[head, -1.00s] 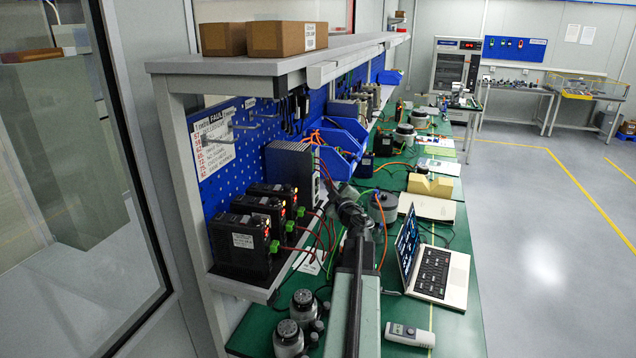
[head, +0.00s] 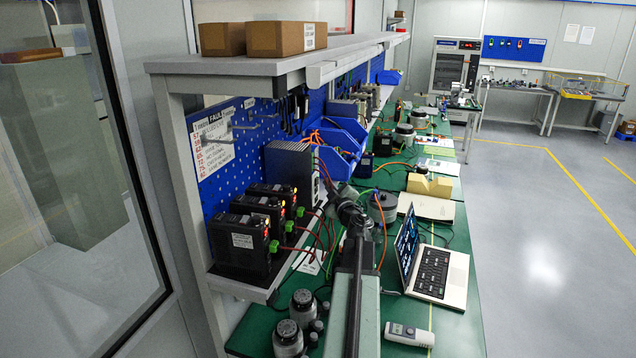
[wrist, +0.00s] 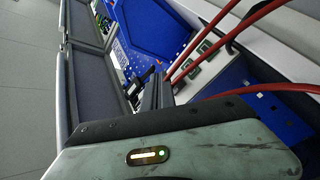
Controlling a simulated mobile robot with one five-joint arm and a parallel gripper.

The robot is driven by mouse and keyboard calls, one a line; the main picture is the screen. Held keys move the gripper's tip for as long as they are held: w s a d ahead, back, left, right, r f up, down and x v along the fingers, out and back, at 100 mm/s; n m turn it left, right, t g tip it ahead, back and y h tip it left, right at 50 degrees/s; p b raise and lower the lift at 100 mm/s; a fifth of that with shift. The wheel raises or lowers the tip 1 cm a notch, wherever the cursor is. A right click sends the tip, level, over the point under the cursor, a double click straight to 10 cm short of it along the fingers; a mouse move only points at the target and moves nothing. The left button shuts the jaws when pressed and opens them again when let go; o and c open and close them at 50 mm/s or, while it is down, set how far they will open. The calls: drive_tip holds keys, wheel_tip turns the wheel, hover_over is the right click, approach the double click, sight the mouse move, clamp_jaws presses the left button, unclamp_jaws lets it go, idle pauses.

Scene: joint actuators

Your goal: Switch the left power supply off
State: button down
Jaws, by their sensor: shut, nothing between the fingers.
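A grey finned box (head: 291,170), which looks like a power supply, stands on the bench's raised shelf by the blue pegboard. Three black units with lit red-orange indicators and green plugs stand in a row in front of it; the nearest (head: 240,245) is at the left. I cannot tell which is the left power supply. My gripper (head: 335,192) is shut and empty at the end of my arm, right of the grey box. Its dark fingers (wrist: 155,92) show in the wrist view beside red cables. Small green-and-white panel parts (wrist: 197,57) lie beyond; no switch position is readable.
Red cables (head: 318,228) hang from the units near my arm. An open laptop (head: 438,272) and a white handheld device (head: 409,334) lie right of the arm. Grey cylinders (head: 288,335) stand to its left. The floor (head: 545,250) at the right is clear.

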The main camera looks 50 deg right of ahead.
idle(0.3)
drive_tip(key=shift+w, duration=0.45)
drive_tip(key=shift+w+a, duration=0.1)
drive_tip(key=shift+w, duration=0.2)
idle(0.6)
drive_tip(key=shift+s, duration=0.1)
drive_tip(key=shift+s, duration=0.6)
drive_tip(key=s, duration=0.2)
drive_tip(key=s+d, duration=0.1)
drive_tip(key=s, duration=0.2)
idle(0.6)
